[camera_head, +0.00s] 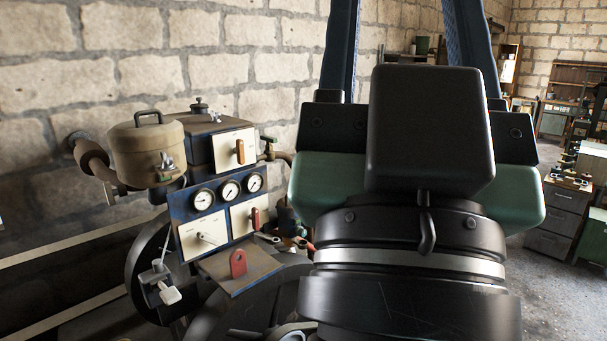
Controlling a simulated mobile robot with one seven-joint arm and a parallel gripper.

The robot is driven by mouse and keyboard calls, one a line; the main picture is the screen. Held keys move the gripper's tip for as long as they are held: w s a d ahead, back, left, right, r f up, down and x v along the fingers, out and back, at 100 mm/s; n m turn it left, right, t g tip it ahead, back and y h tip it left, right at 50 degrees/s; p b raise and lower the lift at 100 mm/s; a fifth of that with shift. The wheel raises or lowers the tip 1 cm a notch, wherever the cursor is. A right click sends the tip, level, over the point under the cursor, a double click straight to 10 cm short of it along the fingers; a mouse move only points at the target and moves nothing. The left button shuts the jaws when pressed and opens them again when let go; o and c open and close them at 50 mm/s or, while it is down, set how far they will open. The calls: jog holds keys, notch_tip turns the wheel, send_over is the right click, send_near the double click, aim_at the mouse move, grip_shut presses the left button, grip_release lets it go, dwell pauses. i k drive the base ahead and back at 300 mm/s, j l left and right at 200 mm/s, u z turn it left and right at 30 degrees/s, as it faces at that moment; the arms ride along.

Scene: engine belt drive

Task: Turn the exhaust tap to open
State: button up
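A control unit with several handles stands against the wall at left. A brass tap with a dark green handle (268,147) sticks out of its right side, by a short pipe. An orange upright handle (240,151) is on the upper cream plate, and a red one (255,218) on the lower right plate. I cannot tell which is the exhaust tap; no label is readable. My gripper (403,35) fills the right of the view, to the right of the unit and apart from it.
Three round gauges (229,190) sit mid-unit. A lidded tan pot (148,150) is at its upper left, and a red tab (238,263) on a sloping ledge below. A light-knobbed lever (169,293) is at lower left. Drawers (563,218) and open floor lie far right.

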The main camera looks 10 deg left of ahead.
aim_at(110, 192)
jog(key=j+z, duration=0.3)
jog(key=z, duration=0.15)
jog(key=j+z, duration=0.25)
jog(key=z, duration=0.15)
jog(key=j+z, duration=0.3)
jog(key=z, duration=0.15)
jog(key=k+j, duration=0.15)
jog(key=j, duration=0.25)
jog(key=k+j, duration=0.15)
jog(key=j, duration=0.2)
jog(key=k+j, duration=0.1)
jog(key=j, duration=0.3)
jog(key=k+j, duration=0.15)
jog(key=j, duration=0.2)
jog(key=k+j, duration=0.15)
jog(key=j, duration=0.25)
jog(key=k+j, duration=0.15)
jog(key=j, duration=0.25)
jog(key=k+j, duration=0.1)
jog(key=j, duration=0.8)
jog(key=k+j, duration=0.15)
jog(key=j, duration=0.3)
jog(key=i, duration=0.3)
